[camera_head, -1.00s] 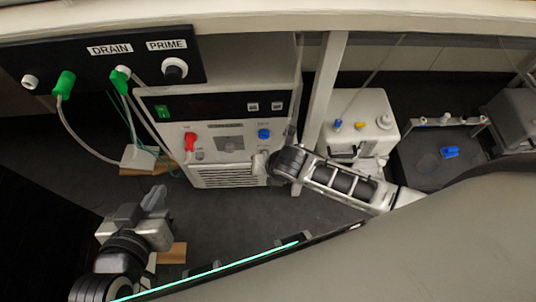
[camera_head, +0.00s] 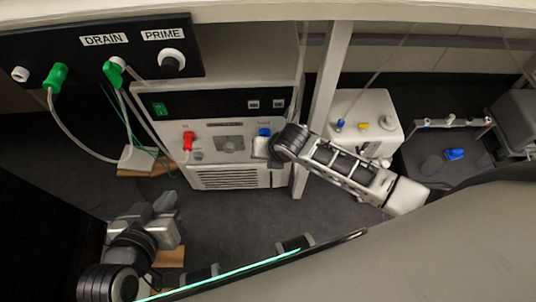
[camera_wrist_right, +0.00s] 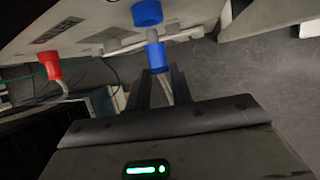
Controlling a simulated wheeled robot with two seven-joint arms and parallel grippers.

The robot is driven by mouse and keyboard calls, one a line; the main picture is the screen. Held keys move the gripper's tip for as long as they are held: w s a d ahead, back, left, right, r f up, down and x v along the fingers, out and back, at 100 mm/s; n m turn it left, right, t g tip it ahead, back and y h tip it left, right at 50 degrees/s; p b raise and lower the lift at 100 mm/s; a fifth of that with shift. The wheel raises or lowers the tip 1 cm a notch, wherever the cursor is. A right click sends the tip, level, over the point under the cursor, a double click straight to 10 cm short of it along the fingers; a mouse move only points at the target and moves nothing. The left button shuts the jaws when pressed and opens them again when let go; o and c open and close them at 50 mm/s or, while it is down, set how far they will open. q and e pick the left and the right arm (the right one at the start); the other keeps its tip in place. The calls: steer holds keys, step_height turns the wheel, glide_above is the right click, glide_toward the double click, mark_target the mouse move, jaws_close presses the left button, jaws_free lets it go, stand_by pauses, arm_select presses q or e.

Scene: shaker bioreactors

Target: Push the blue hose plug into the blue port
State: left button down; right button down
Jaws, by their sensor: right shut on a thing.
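The blue port (camera_head: 264,132) is on the front of the white machine, right of the red plug (camera_head: 188,139). It also shows in the right wrist view (camera_wrist_right: 147,12) at the top. The blue hose plug (camera_wrist_right: 156,56) is between the fingertips of my right gripper (camera_wrist_right: 157,88), which is shut on it. The plug points toward the blue port and appears just short of it, with a small gap. In the head view my right gripper (camera_head: 260,149) is just below the port and hides the plug. My left gripper (camera_head: 150,206) is at lower left, empty, its fingers apart.
A black panel marked DRAIN and PRIME (camera_head: 130,60) with green plugs and hoses hangs at upper left. A white container (camera_head: 362,115) with blue and yellow fittings stands right of the white post (camera_head: 325,95). Dark floor lies open below the machine.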

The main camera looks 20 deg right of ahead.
steer(key=shift+p, duration=0.35)
steer(key=shift+w, duration=0.1)
stand_by(0.7)
steer(key=shift+w+d, duration=0.1)
steer(key=shift+w, duration=0.2)
steer(key=shift+w, duration=0.15)
stand_by(0.3)
steer(key=shift+d+p, duration=0.1)
steer(key=shift+p, duration=0.25)
stand_by(0.5)
steer(key=shift+w+d, duration=0.15)
steer(key=shift+w, duration=0.45)
stand_by(0.4)
